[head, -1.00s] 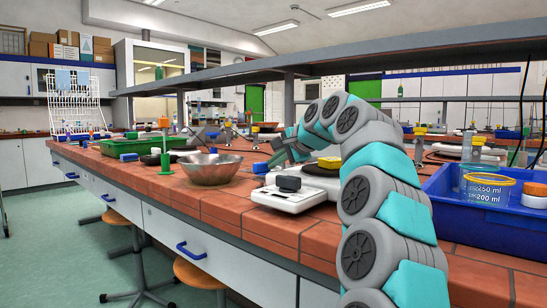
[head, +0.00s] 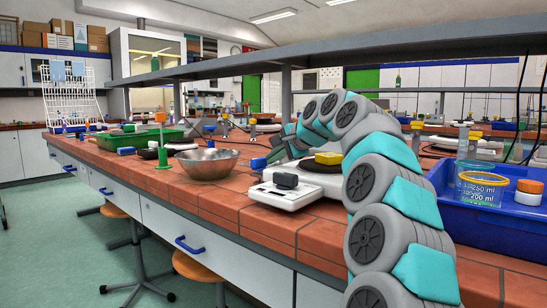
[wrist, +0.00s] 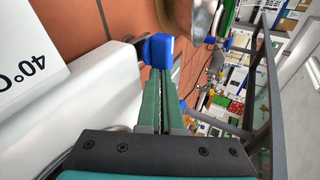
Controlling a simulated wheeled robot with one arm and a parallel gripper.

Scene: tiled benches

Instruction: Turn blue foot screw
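The blue foot screw (head: 258,163) is a small blue block at the back left of the white balance (head: 287,194). It also shows in the wrist view (wrist: 158,48), beside the balance's white body (wrist: 105,90). My gripper (wrist: 160,72) has two green fingers that lie close together with only a thin gap. Their tips end at the near edge of the blue screw, which is wider than the pair. Whether they touch it I cannot tell. In the head view my gripper (head: 270,159) is small, just right of the screw.
A metal bowl (head: 208,164) stands left of the balance. A yellow block (head: 328,158) sits on the balance behind its grey block (head: 286,180). A blue tray (head: 500,225) with jars is at right. The shelf (head: 230,68) spans above the bench.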

